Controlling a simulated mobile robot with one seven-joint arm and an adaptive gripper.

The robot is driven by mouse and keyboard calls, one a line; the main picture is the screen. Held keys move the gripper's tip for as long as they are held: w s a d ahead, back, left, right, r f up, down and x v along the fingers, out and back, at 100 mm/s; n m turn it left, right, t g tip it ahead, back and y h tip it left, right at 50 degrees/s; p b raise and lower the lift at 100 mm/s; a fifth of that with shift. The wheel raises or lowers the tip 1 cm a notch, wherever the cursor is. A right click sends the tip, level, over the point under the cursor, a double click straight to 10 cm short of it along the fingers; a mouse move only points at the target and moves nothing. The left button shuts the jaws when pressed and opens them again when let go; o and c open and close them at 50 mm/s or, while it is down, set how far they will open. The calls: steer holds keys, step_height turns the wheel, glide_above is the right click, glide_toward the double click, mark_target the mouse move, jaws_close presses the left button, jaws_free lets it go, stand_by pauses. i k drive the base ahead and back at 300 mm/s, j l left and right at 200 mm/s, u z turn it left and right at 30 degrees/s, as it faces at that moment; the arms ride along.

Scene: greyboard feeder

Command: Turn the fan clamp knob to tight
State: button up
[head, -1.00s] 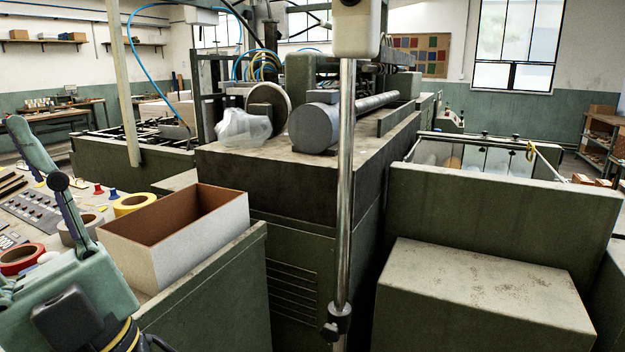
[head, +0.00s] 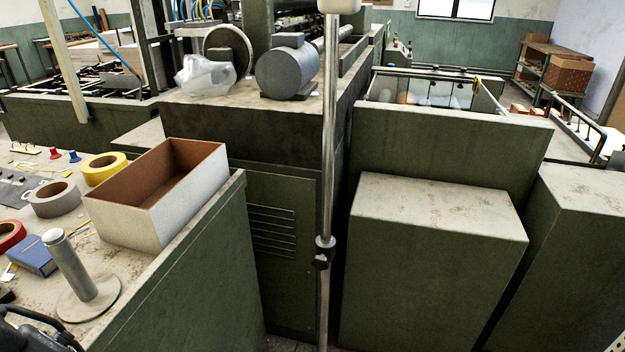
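A chrome pole (head: 329,150) stands upright in the middle of the head view. A pale housing (head: 338,5) at its top is cut off by the upper edge. A black clamp collar (head: 325,242) sits around the pole low down, with a small dark knob (head: 320,262) on its lower left side. I cannot tell from here whether the knob is tight or loose. Nothing touches the knob or the pole.
Green cabinets (head: 430,270) stand to the right of the pole, and a vented machine side (head: 270,225) stands behind it. At left, a bench holds an open white box (head: 185,205), tape rolls (head: 104,168) and a metal post (head: 70,265). A narrow gap surrounds the pole.

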mark_target(320, 263)
steer(key=k+j+z, duration=0.1)
steer(key=j+z, duration=0.25)
steer(key=k+j+z, duration=0.1)
steer(key=j+z, duration=0.25)
steer(key=k+j+z, duration=0.2)
steer(key=z, duration=0.15)
